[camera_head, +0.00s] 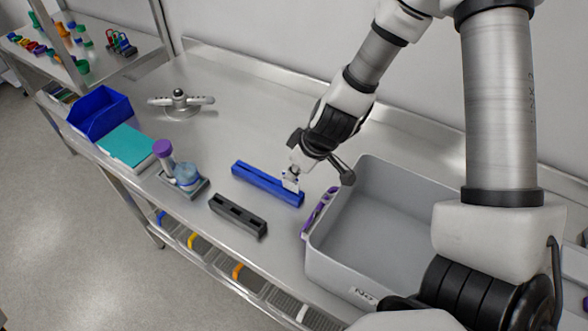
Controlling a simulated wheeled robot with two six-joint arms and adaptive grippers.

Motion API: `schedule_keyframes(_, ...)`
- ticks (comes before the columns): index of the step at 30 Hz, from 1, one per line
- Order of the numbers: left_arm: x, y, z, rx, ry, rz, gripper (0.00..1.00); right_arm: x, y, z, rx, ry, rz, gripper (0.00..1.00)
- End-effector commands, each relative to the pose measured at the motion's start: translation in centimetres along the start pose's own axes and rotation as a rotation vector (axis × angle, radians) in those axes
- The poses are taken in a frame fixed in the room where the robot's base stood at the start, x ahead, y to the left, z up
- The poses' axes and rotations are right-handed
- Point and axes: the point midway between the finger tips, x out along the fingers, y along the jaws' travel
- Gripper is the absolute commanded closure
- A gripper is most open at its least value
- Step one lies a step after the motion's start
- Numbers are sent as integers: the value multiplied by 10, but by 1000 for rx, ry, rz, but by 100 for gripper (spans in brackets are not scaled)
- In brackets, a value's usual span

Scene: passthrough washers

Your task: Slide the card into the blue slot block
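The blue slot block (259,182) lies on the steel bench, a long bar with a groove along its top. A small pale card (291,183) stands at the block's right end. Whether its lower edge is inside the groove or just in front of it is too small to tell. My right gripper (296,170) reaches down from the upper right, its tip end right above the card. Its fingers are small and partly hidden, so I cannot see whether they grip the card. My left gripper is not in view.
A black slotted block (238,214) lies in front of the blue one. A large grey bin (368,172), with a purple item (319,212) at its left side, stands to the right. A purple-capped bottle (163,155), teal box (126,146) and blue bin (99,112) stand left.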

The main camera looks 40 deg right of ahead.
Motion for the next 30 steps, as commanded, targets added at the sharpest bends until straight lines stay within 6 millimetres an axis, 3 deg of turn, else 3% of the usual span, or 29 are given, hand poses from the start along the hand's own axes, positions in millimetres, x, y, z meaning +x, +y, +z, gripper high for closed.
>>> schedule_keyframes(30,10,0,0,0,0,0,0,14,-1,8,3,-5,-4,100)
